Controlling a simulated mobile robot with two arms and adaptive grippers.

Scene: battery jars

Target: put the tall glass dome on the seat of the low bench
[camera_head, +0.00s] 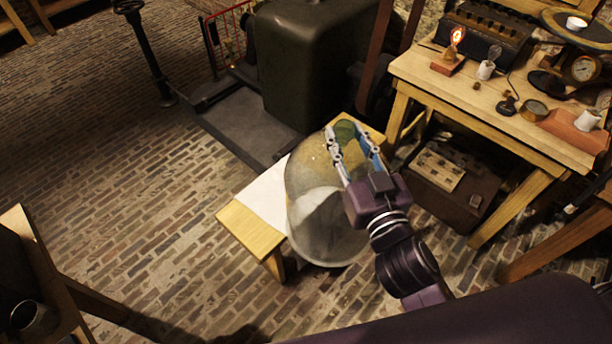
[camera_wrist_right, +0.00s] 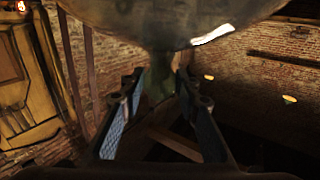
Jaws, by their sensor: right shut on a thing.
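The tall glass dome (camera_head: 312,215) is clear and rounded, and it shows in front of the low bench (camera_head: 250,228) in the head view. The bench is light wood with a white sheet (camera_head: 268,195) on its seat. My right gripper (camera_head: 347,135) is shut on the greenish narrow end of the dome. In the right wrist view the gripper (camera_wrist_right: 160,95) has this narrow end between its fingers, and the dome's wide body (camera_wrist_right: 165,22) fills the top. The dome's lower edge passes the bench's near side; I cannot tell whether it touches the seat. My left gripper is not in view.
A workbench (camera_head: 430,75) with lamps, a scale and small jars stands at the right, with a dark box (camera_head: 450,190) under it. A large dark tank (camera_head: 310,65) stands behind the low bench. Brick floor (camera_head: 130,200) is clear at the left.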

